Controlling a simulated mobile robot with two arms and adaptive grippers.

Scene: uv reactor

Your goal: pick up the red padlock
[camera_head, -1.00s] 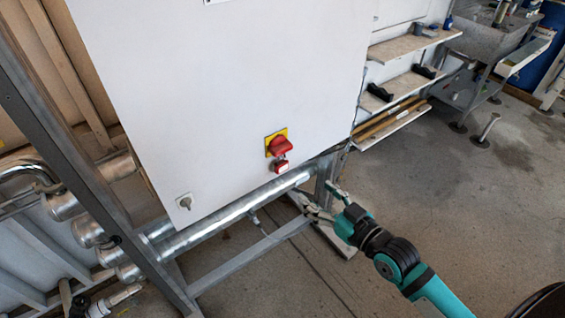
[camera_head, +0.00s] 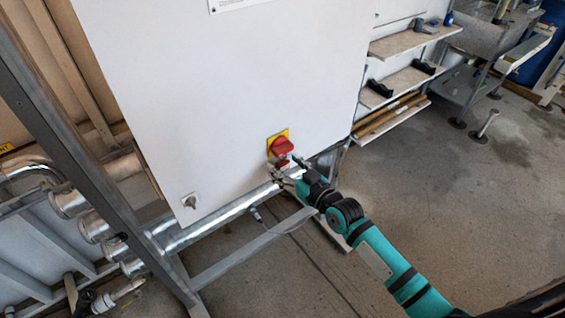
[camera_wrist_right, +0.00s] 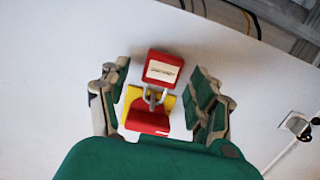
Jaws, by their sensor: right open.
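The red padlock (camera_wrist_right: 162,68) shows clearly in the right wrist view, with a pale label on its body. Its shackle passes through the red rotary switch (camera_wrist_right: 148,120) on a yellow plate. In the head view the padlock (camera_head: 282,163) is small and partly hidden just below the red switch (camera_head: 281,146). My right gripper (camera_head: 285,165) is at the cabinet's lower front. Its open fingers lie on either side of the padlock in the wrist view (camera_wrist_right: 162,72), with gaps on both sides. My left gripper is not in view.
The white cabinet (camera_head: 220,90) carries the switch and a small key lock (camera_head: 190,201). A metal pipe (camera_head: 215,222) and grey frame run below it. Shelves (camera_head: 405,85) stand to the right. The floor at right (camera_head: 450,210) is clear.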

